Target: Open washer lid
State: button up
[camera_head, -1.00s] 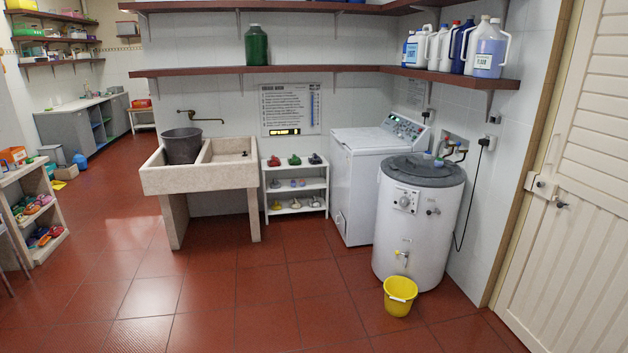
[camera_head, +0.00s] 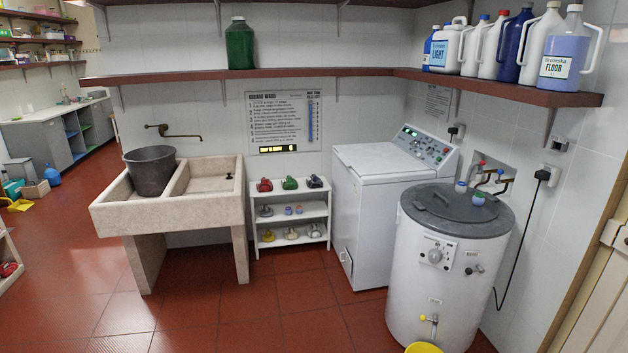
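Two washers stand at the right. The round white washer (camera_head: 430,290) is in front, with a dark grey round lid (camera_head: 455,212) that lies shut on top. The lid has a raised handle piece at its left side and a small blue-green item (camera_head: 478,199) at its far right part. The boxy white top-loading washer (camera_head: 365,210) stands behind it to the left, with its flat white lid (camera_head: 380,160) shut and a control panel (camera_head: 426,146) at the back. My gripper is not in view.
A stone sink (camera_head: 215,192) with a dark bucket (camera_head: 151,170) stands at the left. A small white rack (camera_head: 291,217) sits between sink and washers. A shelf (camera_head: 500,88) of bottles hangs above. A yellow bucket (camera_head: 423,348) stands before the round washer. Red floor (camera_head: 270,315) is clear in front.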

aim_at(375, 159)
jog(key=i, duration=1.8)
jog(key=i+j+z, duration=0.1)
jog(key=i, duration=1.65)
jog(key=i+j+z, duration=0.1)
jog(key=i+z, duration=0.15)
jog(key=i, duration=0.15)
jog(key=i+j+z, duration=0.2)
jog(key=i, duration=0.15)
jog(key=i+j+z, duration=0.25)
jog(key=i+l, duration=0.1)
jog(key=i, duration=0.05)
